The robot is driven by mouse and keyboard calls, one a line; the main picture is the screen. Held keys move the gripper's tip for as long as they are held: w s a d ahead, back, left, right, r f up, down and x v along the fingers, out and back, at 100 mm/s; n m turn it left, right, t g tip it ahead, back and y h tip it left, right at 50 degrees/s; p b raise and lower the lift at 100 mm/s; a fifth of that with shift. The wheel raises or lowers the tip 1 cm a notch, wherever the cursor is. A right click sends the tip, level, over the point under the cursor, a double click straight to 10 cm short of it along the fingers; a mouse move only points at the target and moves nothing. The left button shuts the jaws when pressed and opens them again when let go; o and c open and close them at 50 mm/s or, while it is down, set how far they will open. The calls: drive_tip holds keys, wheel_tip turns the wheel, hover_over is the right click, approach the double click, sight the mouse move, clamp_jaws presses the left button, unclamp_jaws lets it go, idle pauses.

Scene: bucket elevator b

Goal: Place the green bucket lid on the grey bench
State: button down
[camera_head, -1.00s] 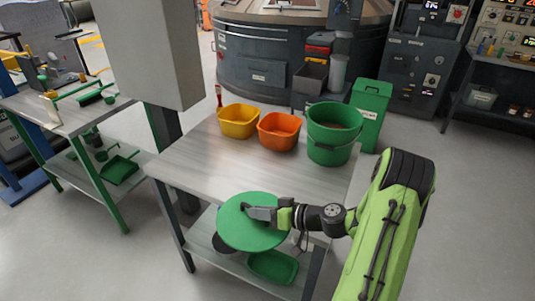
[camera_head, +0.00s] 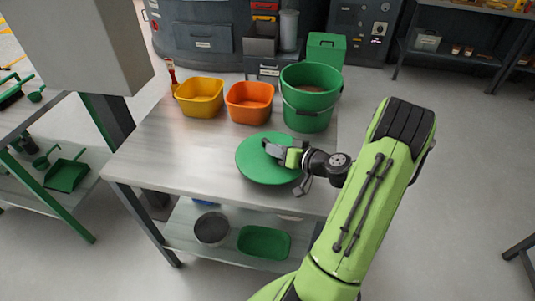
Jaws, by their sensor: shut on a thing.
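The green bucket lid (camera_head: 262,166) is a flat round disc over the front right part of the grey bench (camera_head: 160,145). My gripper (camera_head: 274,151) is shut on the lid at its top middle. I cannot tell whether the lid touches the bench top or hovers just above it. The open green bucket (camera_head: 309,108) stands upright on the bench behind the lid, at the back right corner, with dark contents showing inside.
A yellow tub (camera_head: 200,106) and an orange tub (camera_head: 249,112) stand along the bench's back edge. The lower shelf holds a green tray (camera_head: 264,242) and a dark round pan (camera_head: 211,229). The bench's left front is clear.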

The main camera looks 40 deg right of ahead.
sight(276, 159)
drive_tip(key=shift+a+f+b, duration=0.1)
drive_tip(key=shift+f+b, duration=0.25)
drive_tip(key=shift+f, duration=1.4)
drive_tip(key=shift+f, duration=0.15)
drive_tip(key=c, duration=1.1)
unclamp_jaws()
drive_tip(key=shift+o, duration=0.2)
